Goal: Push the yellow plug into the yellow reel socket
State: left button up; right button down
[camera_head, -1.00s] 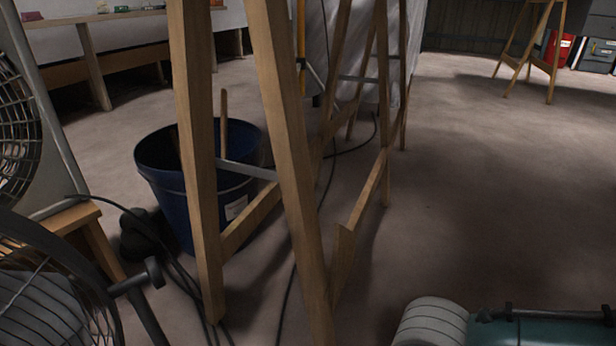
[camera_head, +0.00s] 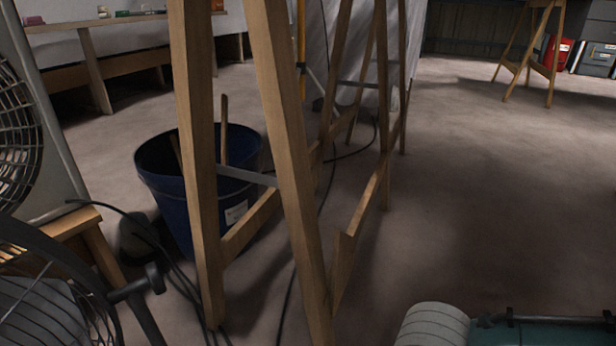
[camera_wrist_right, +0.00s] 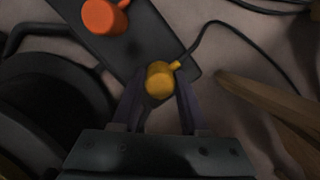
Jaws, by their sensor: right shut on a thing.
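In the right wrist view, the yellow plug (camera_wrist_right: 160,80) is between the two fingertips of my right gripper (camera_wrist_right: 158,92), which is shut on it. A black cable runs from the plug up and to the right. Behind the plug lies a long dark plate (camera_wrist_right: 150,40), and an orange-red plug-like piece (camera_wrist_right: 103,16) is on it at upper left. I cannot tell whether the yellow plug touches the plate. I cannot make out the yellow reel socket; it may be hidden behind the plug. Neither gripper shows in the head view, and my left gripper is not in view.
In the head view, wooden trestle legs (camera_head: 290,170) stand in front of a blue bucket (camera_head: 175,205). Black cables trail over the floor. A fan (camera_head: 40,290) is at lower left, and a white-and-teal object (camera_head: 435,325) at lower right. Open floor (camera_head: 480,200) lies on the right.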

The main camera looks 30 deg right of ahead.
notch_tip(320, 180, up, 20)
jog(key=p, duration=1.6)
jog(key=shift+f+p, duration=0.15)
jog(key=shift+p, duration=0.15)
jog(key=shift+w+f, duration=0.1)
